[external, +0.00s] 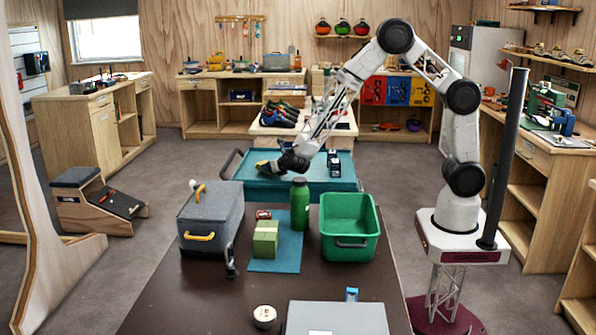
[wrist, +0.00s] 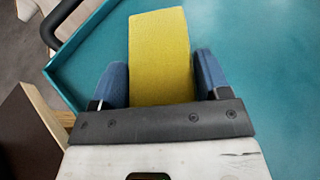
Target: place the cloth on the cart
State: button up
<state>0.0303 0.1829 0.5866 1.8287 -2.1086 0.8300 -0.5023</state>
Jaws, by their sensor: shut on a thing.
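My gripper (external: 278,165) is over the left part of the teal cart (external: 318,183) behind the table. It is shut on the yellow cloth (wrist: 160,58), which shows between the two blue fingers in the wrist view. The teal cart top (wrist: 255,50) fills most of the wrist view beneath the cloth. I cannot tell whether the cloth touches the cart.
Dark bottles or cans (external: 334,163) stand on the cart's right part. On the near table are a grey toolbox (external: 211,215), a green bottle (external: 299,204), a green bin (external: 349,246) and a green block (external: 265,240). The cart's dark handle (external: 231,160) is at its left.

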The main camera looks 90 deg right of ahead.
jog(key=shift+f, duration=0.7)
jog(key=shift+f, duration=0.15)
jog(key=o, duration=0.9)
jog(key=shift+v, duration=6.1)
jog(key=shift+d, duration=0.1)
